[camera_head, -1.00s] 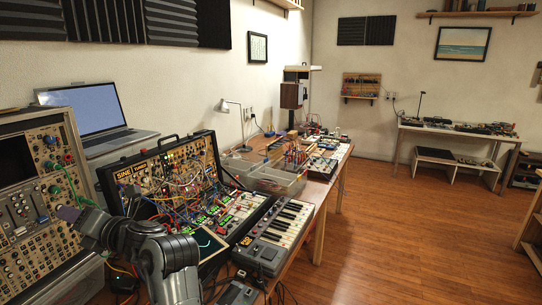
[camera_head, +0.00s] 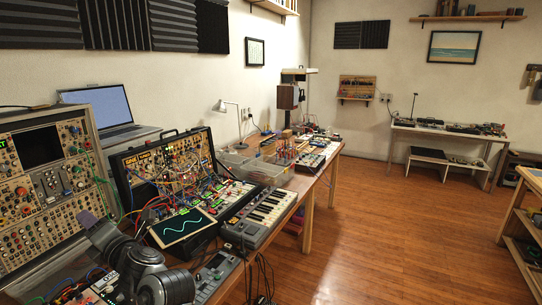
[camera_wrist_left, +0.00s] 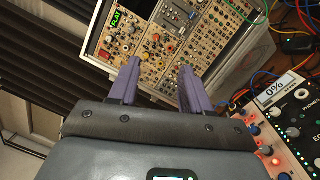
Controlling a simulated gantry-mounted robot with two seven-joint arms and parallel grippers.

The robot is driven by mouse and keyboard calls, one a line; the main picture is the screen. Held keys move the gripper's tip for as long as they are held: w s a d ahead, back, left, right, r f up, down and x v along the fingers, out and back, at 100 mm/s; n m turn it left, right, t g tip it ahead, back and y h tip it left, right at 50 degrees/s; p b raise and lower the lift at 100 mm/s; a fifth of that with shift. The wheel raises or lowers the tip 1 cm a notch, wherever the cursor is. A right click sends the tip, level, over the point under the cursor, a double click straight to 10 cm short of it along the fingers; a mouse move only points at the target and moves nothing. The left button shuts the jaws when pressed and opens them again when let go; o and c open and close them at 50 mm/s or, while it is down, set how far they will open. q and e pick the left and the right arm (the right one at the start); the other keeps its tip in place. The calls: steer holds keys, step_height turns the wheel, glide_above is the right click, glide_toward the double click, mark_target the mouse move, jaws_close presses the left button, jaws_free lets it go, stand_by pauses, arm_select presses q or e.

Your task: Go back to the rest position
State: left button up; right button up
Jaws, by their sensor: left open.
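My left gripper (camera_head: 88,218) shows at the lower left of the head view, its purple fingertips in front of the lower part of the big modular rack (camera_head: 40,165). In the left wrist view, its two purple fingers (camera_wrist_left: 160,78) stand apart with nothing between them. The same rack panel (camera_wrist_left: 165,45) lies beyond the fingertips there. I cannot tell the exact gap between fingers and rack. The gripper holds nothing. My right gripper is in neither view.
The bench carries a laptop (camera_head: 100,107), an open synth case (camera_head: 165,165), a dark screen with a green wave (camera_head: 183,226), a small keyboard (camera_head: 262,212) and a grey box device (camera_head: 217,275). Cables hang at the front edge. The wooden floor (camera_head: 370,225) to the right is clear.

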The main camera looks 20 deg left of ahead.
arm_select(q)
steer(key=s+d+f+m+t+h+p, duration=0.2)
steer(key=d+f+m+t+h+p, duration=0.15)
steer(key=d+f+m+h, duration=0.8)
steer(key=s+d+f+m+t+h+p, duration=0.3)
steer(key=d+f+m, duration=0.5)
steer(key=m, duration=0.8)
steer(key=s+d+f+m+g+h+p, duration=0.15)
steer(key=s+d+f+m+g, duration=0.35)
steer(key=s, duration=0.6)
steer(key=s+d+f+m+g+h, duration=0.3)
steer(key=s+d+f+m, duration=0.35)
steer(key=s, duration=0.55)
step_height(320, 180, up, 38)
steer(key=p, duration=3.8)
steer(key=shift+w+d, duration=0.15)
steer(key=shift+w, duration=0.05)
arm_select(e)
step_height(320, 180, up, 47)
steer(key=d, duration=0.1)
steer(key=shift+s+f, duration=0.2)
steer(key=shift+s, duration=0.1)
arm_select(q)
steer(key=shift+f, duration=0.15)
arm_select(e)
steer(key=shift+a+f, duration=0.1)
